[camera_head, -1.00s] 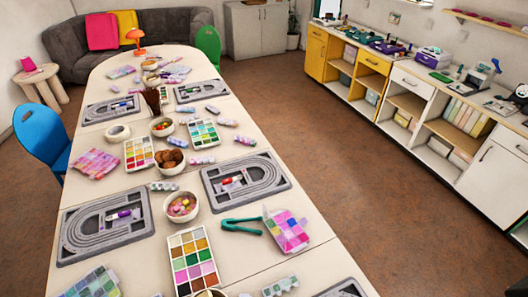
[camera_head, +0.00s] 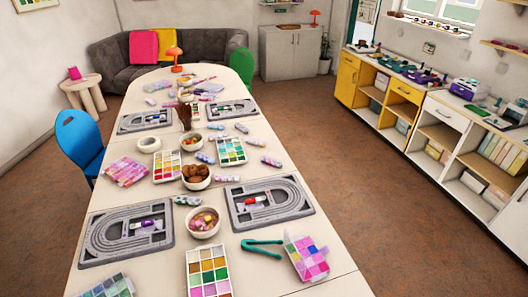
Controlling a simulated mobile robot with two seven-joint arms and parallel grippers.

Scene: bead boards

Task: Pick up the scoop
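No object is plainly a scoop at this size. A small purple-and-white item (camera_head: 143,224) lies in the near left grey bead board (camera_head: 95,262). A small red-and-white item (camera_head: 255,200) lies in the near right bead board (camera_head: 309,208). Either could be a small scoop, but I cannot tell. Green tweezers or tongs (camera_head: 262,243) lie on the table to the right of the paint-like bead tray. Similar small items in the two far boards are too small to make out. Neither of my grippers is in view.
The long cream table (camera_head: 275,280) holds bowls of beads (camera_head: 204,232), coloured bead trays (camera_head: 207,262) and bead packets (camera_head: 305,262). A blue chair (camera_head: 78,140) stands at the left side, a green chair (camera_head: 241,65) at the far right. Open brown floor (camera_head: 370,200) lies between table and cabinets.

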